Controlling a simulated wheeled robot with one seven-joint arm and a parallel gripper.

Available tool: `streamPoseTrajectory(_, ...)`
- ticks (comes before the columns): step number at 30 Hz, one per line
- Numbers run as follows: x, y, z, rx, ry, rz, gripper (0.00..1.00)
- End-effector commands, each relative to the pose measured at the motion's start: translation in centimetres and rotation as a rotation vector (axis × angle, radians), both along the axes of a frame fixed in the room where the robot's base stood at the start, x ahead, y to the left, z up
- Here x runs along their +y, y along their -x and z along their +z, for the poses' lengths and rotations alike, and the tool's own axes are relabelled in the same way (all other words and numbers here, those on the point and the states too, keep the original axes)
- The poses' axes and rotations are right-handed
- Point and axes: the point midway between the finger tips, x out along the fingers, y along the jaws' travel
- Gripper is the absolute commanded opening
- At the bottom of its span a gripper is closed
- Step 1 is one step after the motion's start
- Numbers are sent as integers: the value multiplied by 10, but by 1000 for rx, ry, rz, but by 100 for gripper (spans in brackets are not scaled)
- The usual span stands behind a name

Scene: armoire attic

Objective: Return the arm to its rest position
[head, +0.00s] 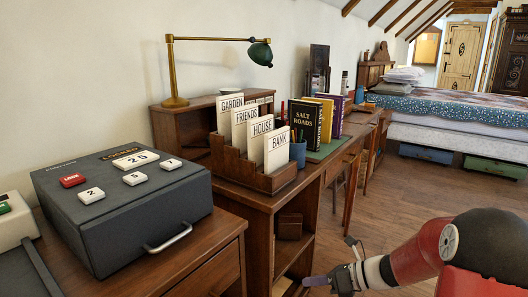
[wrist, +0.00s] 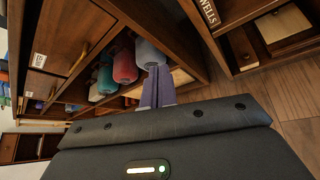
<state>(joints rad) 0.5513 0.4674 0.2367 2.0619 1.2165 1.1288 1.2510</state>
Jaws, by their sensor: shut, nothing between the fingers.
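My arm reaches in from the lower right of the head view, with a red and black link and a pale wrist. My gripper (head: 314,281) is low in front of the dark wooden shelf unit, below its top. In the wrist view my gripper's purple-grey fingers (wrist: 157,86) are together with nothing held. Beyond them is an open shelf with a blue-grey roll (wrist: 149,54), a red roll (wrist: 125,66) and a teal roll (wrist: 105,80). The fingertips overlap the blue-grey roll in the picture; I cannot tell whether they touch it.
A grey cash box (head: 122,225) stands on the near left cabinet. A wooden card rack (head: 238,168), books (head: 305,125) and a brass lamp (head: 172,75) stand along the wall. A bed (head: 450,108) is at the back right. Wooden floor (head: 400,190) is clear between.

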Motion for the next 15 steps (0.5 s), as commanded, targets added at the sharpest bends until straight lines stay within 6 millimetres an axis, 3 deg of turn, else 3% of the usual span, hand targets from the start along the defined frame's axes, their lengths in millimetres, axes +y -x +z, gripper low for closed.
streamPoseTrajectory(1, 12, 17, 14, -91, 108, 103, 0)
streamPoseTrajectory(6, 30, 77, 43, -395, 445, 476, 0)
streamPoseTrajectory(15, 20, 173, 86, -907, 966, 1165, 0)
